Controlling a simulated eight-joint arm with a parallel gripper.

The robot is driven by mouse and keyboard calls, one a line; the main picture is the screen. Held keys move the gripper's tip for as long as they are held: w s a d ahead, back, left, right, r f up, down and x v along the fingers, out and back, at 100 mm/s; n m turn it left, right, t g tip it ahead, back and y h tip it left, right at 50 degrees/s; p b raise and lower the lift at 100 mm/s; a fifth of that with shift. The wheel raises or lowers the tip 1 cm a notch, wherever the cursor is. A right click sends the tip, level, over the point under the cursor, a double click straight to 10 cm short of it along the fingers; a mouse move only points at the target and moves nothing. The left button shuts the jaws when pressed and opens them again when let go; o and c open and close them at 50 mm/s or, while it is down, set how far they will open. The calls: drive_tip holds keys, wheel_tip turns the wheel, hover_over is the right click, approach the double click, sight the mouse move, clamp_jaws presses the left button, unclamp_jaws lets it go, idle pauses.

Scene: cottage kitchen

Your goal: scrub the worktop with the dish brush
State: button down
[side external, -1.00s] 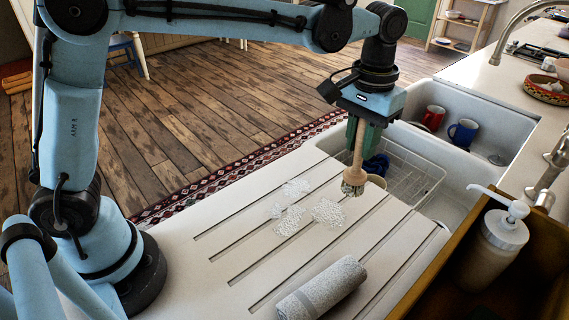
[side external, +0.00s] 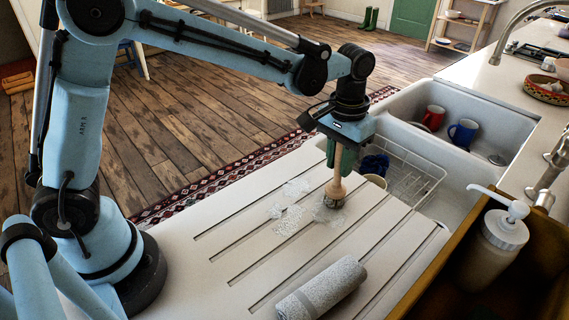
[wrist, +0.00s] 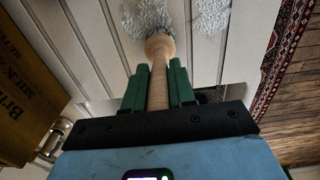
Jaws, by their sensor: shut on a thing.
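The dish brush (side external: 336,186) has a pale wooden handle and a round head. My gripper (side external: 340,165), with green fingers, is shut on its handle and holds it nearly upright, head down. The head is at the right-hand foam patch on the white grooved worktop (side external: 215,222); I cannot tell whether the bristles press on it. Foam patches (side external: 287,220) lie to the left of the brush.
A rolled grey towel (side external: 322,290) lies at the worktop's front. A white sink (side external: 405,98) with red and blue mugs (side external: 463,133), and a wire rack (side external: 418,183), are at the right.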

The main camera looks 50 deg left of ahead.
drive_tip(key=a, duration=1.1)
drive_tip(key=shift+s, duration=2.25)
drive_tip(key=d, duration=1.5)
drive_tip(key=s+a, duration=0.4)
drive_tip(key=a, duration=0.4)
drive_tip(key=s+a, duration=0.5)
drive_tip(key=a, duration=0.2)
drive_tip(key=d, duration=1.4)
wheel_tip(320, 180, up, 8)
drive_tip(key=shift+w+d, duration=0.2)
drive_tip(key=shift+d, duration=0.2)
